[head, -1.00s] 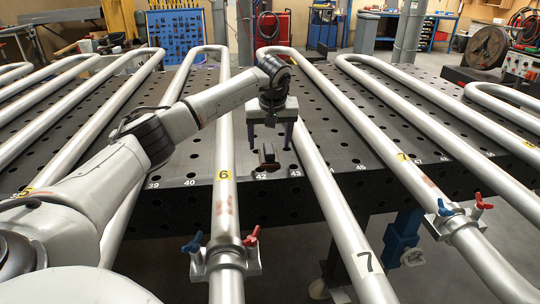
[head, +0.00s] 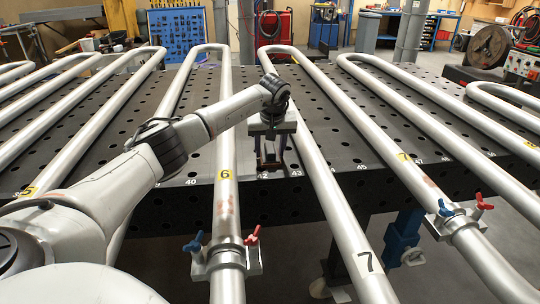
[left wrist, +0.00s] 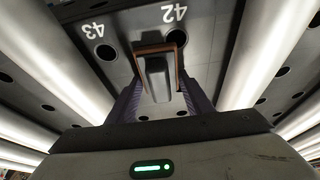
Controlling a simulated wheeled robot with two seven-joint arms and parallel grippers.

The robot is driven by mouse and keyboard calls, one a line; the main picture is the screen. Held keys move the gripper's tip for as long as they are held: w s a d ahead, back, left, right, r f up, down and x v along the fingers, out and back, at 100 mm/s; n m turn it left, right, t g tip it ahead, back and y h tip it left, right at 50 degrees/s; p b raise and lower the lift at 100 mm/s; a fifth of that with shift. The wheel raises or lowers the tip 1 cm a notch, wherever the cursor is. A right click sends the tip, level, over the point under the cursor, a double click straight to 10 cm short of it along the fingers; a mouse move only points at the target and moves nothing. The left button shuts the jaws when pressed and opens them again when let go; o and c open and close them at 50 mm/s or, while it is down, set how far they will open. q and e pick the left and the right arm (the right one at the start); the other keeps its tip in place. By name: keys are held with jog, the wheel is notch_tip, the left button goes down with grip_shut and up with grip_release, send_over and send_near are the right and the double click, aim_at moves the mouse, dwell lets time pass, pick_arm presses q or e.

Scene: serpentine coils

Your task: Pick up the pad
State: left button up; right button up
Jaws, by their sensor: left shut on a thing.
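The pad (head: 270,164) is a small dark grey block with a brown edge, near the front edge of the table, between pipe 6 and pipe 7. In the left wrist view the pad (left wrist: 155,76) lies between the two dark purple fingers, near the numbers 42 and 43. My left gripper (head: 270,158) points down over it and is shut on it, one finger on each side. I cannot tell whether the pad still touches the table. My right gripper is not in view.
Pipe 6 (head: 225,130) runs just left of my gripper and pipe 7 (head: 318,165) just right. Clamps with blue and red handles (head: 226,258) sit on pipe 6 in front. The perforated dark table (head: 345,150) is otherwise bare between the pipes.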

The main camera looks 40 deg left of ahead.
aim_at(270, 147)
pick_arm(q)
jog(key=shift+r, duration=5.05)
